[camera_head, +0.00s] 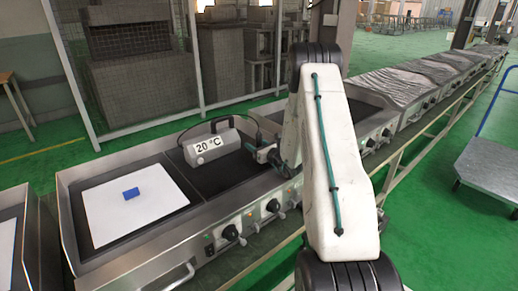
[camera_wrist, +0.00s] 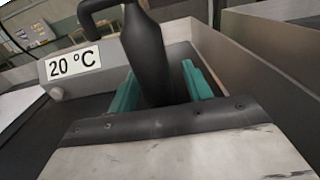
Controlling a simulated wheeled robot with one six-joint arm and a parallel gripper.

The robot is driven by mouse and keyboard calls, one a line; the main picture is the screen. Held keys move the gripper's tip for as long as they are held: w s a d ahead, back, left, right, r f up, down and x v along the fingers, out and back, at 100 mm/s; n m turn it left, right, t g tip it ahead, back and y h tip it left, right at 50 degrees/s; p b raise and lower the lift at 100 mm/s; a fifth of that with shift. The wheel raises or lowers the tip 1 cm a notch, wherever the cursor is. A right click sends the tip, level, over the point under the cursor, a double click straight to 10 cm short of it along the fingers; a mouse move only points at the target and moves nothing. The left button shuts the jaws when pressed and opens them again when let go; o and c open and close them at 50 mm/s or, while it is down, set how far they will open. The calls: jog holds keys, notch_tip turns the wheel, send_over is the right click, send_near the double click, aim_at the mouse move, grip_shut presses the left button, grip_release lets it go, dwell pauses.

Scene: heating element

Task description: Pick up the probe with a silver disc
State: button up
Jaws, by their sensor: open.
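A silver-grey box (camera_head: 212,147) labelled "20 °C" stands on the dark heating surface in the head view. It also shows at the left of the wrist view (camera_wrist: 100,62). A thick black handle (camera_wrist: 148,45), which looks like the probe's, rises between the two teal fingers in the wrist view, bent over to the left at its top. No silver disc is visible; the handle's lower end is hidden by my gripper. My gripper (camera_wrist: 160,85) is open around the handle, and I cannot tell whether either finger touches it. In the head view my gripper (camera_head: 264,152) is right of the box.
The metal counter has raised walls and front knobs (camera_head: 230,232). Covered units (camera_head: 400,88) continue to the back right. A cart (camera_head: 490,165) stands on the green floor.

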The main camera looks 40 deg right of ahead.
grip_shut()
jog(key=shift+r, duration=0.15)
